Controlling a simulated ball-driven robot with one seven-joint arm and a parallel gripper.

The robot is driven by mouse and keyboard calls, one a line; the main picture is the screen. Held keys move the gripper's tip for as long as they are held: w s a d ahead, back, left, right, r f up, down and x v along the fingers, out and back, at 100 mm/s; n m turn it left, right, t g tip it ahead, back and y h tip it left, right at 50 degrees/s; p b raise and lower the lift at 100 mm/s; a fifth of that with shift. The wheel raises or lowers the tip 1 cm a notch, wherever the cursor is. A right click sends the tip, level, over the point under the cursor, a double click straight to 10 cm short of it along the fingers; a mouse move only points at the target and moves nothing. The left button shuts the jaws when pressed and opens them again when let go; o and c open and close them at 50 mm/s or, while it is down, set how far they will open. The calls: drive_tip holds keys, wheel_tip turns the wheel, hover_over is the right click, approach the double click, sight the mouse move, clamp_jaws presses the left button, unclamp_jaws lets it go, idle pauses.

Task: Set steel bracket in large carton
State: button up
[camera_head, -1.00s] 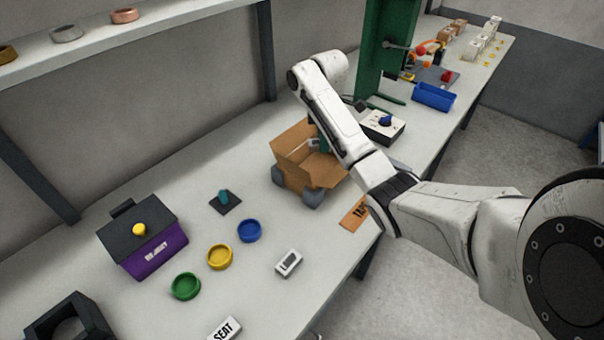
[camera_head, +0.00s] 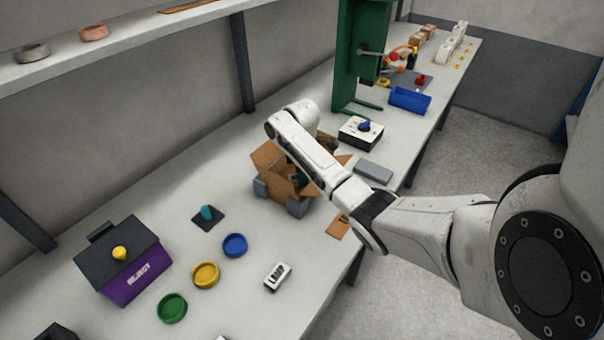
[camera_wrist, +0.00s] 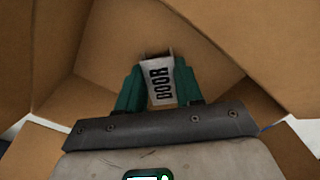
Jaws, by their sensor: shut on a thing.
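The large brown carton (camera_head: 274,184) stands open on the bench, its flaps spread and grey pads at its lower corners. My gripper (camera_wrist: 160,88) reaches down into it; its green fingers are inside the walls in the wrist view. They are shut on a pale piece lettered DOOR (camera_wrist: 161,82), which I take to be the steel bracket. Its far end is near the carton's inner surface (camera_wrist: 205,50); I cannot tell whether it touches. In the head view my arm and the flaps mostly hide the gripper and the piece.
A grey flat block (camera_head: 373,171) and a white box with a blue knob (camera_head: 361,132) lie beyond the carton. A purple reject bin (camera_head: 135,277), green, yellow and blue rings and a white device (camera_head: 277,276) are nearer. A green press frame (camera_head: 356,60) rises behind.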

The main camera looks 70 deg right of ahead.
drive_tip(key=shift+f, duration=0.1)
drive_tip(key=o, duration=1)
drive_tip(key=shift+o, duration=0.2)
wheel_tip(320, 180, up, 12)
drive_tip(key=p, duration=0.2)
